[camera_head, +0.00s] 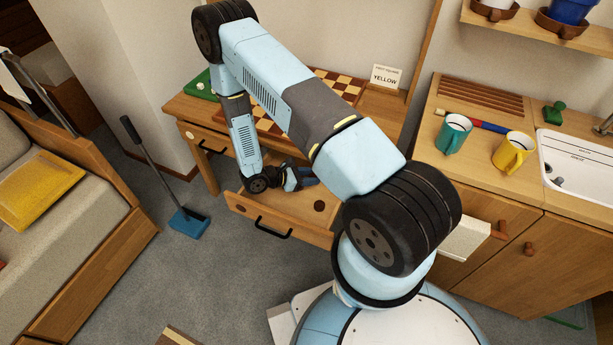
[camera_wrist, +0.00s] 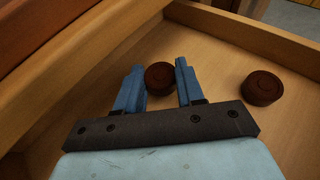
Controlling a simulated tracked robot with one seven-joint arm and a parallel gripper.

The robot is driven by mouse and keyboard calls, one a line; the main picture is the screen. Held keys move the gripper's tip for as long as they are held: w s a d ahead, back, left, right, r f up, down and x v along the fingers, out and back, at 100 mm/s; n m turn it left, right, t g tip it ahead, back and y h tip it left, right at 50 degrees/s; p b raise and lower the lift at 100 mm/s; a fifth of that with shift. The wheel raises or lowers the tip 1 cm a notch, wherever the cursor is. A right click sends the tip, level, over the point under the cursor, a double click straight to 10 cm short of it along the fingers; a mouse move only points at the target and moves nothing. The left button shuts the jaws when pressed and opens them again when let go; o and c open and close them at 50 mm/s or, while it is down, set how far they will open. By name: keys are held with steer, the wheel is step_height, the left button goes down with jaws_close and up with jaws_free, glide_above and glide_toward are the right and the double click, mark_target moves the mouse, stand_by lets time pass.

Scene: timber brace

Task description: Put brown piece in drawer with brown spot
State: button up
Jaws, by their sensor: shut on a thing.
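The drawer with a brown spot (camera_head: 241,209) on its front is pulled open under the chessboard table. My gripper (camera_head: 307,177) is low inside that drawer (camera_head: 285,212). In the wrist view, a round dark brown piece (camera_wrist: 160,76) is between the two blue fingers of my gripper (camera_wrist: 158,84), which is shut on it. I cannot tell whether the held piece touches the drawer floor. A second brown piece (camera_wrist: 262,88) lies on the drawer floor to the right, apart from the fingers. It also shows in the head view (camera_head: 319,206). The held piece is hidden there.
A chessboard (camera_head: 340,86) lies on the table above. Another drawer (camera_head: 203,142) with a pale spot is at the left. A YELLOW card (camera_head: 386,77) stands behind. The drawer walls stand close around my gripper.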

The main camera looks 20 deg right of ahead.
steer(key=shift+w+d+f, duration=0.1)
steer(key=shift+w+f, duration=0.55)
steer(key=shift+w, duration=0.15)
steer(key=o, duration=1)
steer(key=v, duration=1.2)
steer(key=shift+r, duration=0.2)
